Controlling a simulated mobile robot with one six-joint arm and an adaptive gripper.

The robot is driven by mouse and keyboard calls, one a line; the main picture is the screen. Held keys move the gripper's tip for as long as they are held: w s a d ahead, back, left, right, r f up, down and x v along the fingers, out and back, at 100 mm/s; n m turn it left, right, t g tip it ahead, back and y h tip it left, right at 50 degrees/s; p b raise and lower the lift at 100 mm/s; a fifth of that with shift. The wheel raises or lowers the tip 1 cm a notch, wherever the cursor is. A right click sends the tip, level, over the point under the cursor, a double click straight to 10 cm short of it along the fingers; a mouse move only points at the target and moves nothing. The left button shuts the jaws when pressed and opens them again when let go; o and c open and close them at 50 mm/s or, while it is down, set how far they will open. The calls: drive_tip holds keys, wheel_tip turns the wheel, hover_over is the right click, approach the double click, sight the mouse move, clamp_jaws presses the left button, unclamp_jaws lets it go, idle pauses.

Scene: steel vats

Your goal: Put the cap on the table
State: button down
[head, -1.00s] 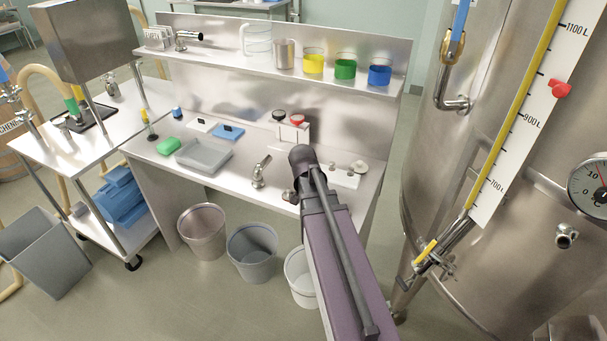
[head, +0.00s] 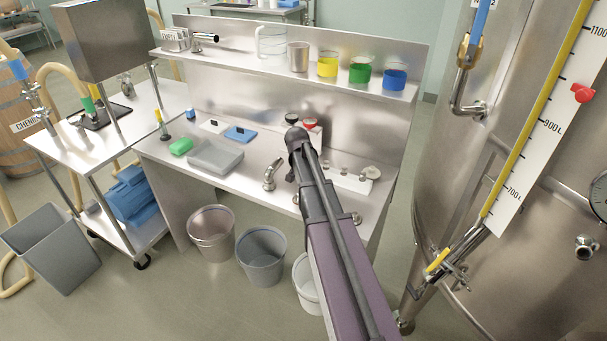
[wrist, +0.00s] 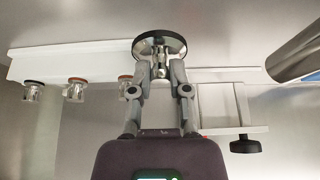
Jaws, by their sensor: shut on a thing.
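In the wrist view my gripper (wrist: 160,75) is shut on a small metal part of a round cap (wrist: 160,43). The cap has a dark rim and a paler middle, and sits in front of a white rail. In the head view the end of my arm is over the back of the steel table (head: 232,179), and it hides the gripper and the held cap.
Several small clear fittings (wrist: 74,90) line the white rail (wrist: 60,65) in the wrist view. A steel cylinder (wrist: 295,55) is at right. A large vat (head: 450,150) stands right.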

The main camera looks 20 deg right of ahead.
drive_tip(key=shift+w, duration=0.65)
drive_tip(key=shift+w+f, duration=0.1)
drive_tip(key=shift+w, duration=0.35)
drive_tip(key=shift+w+f, duration=0.2)
drive_tip(key=shift+w, duration=0.1)
drive_tip(key=shift+s+f+b, duration=0.1)
drive_tip(key=shift+f+b, duration=1.5)
drive_tip(key=shift+b, duration=0.25)
drive_tip(key=shift+f, duration=0.1)
drive_tip(key=c, duration=0.6)
unclamp_jaws()
